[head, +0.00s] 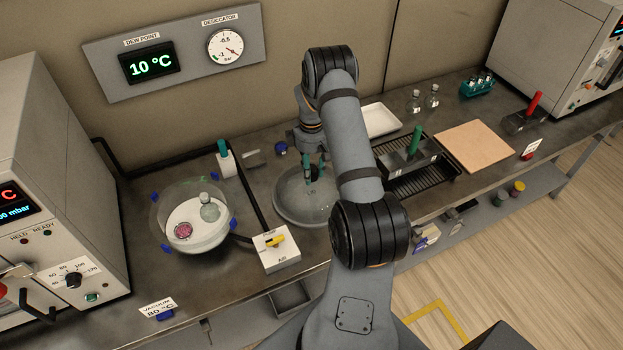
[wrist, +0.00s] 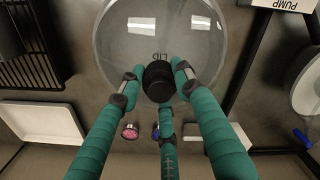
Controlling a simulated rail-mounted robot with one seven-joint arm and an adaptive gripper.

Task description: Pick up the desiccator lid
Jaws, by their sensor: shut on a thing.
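The desiccator lid (head: 291,205) is a clear glass dome with a dark knob on top, resting on or just above the bench right of the valve box. In the wrist view the lid (wrist: 112,40) fills the upper middle, with its black knob (wrist: 158,82) in the centre. My gripper (head: 314,172) is above the lid, its green fingers shut around the knob; the fingers (wrist: 158,95) also show in the wrist view. My arm hides the lid's right side in the head view. The open desiccator bowl (head: 212,246) stands to the left, holding a white plate with a flask and a pink dish.
A valve box (head: 281,255) with a yellow handle stands between bowl and lid. A black hose runs behind it. A white tray (head: 381,121), a dark rack (head: 437,172) and a tan board (head: 474,145) lie to the right. The bench front edge is close.

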